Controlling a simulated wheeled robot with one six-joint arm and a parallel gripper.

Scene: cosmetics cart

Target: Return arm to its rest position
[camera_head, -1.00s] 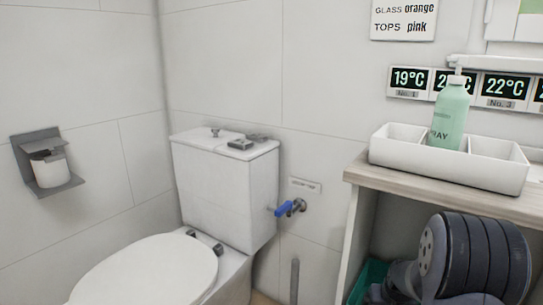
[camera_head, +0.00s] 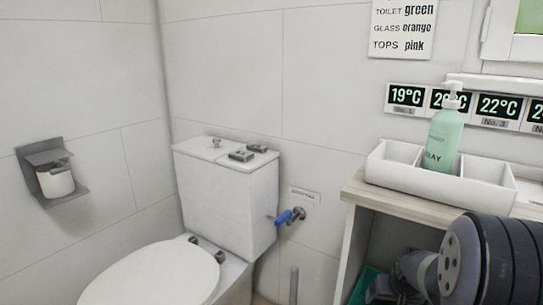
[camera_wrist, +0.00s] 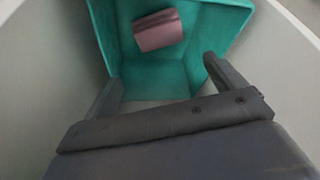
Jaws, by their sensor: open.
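My gripper (camera_wrist: 160,78) is open in the wrist view, its two dark fingers apart with nothing between them. Ahead of it is a teal bin (camera_wrist: 190,78) with a mauve-brown block-like item (camera_wrist: 158,30) inside. In the head view my dark arm fills the lower right corner, in front of the cart's lower opening. The gripper's fingers cannot be made out there. A bit of the teal bin (camera_head: 366,287) shows low in the cart opening, left of the arm.
The cart's wooden top (camera_head: 408,205) holds a white divided tray (camera_head: 390,174) with a green pump bottle (camera_head: 442,140) upright in it. A toilet (camera_head: 225,200) with a blue-handled valve (camera_head: 285,217) stands left. A paper holder (camera_head: 50,172) is on the left wall.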

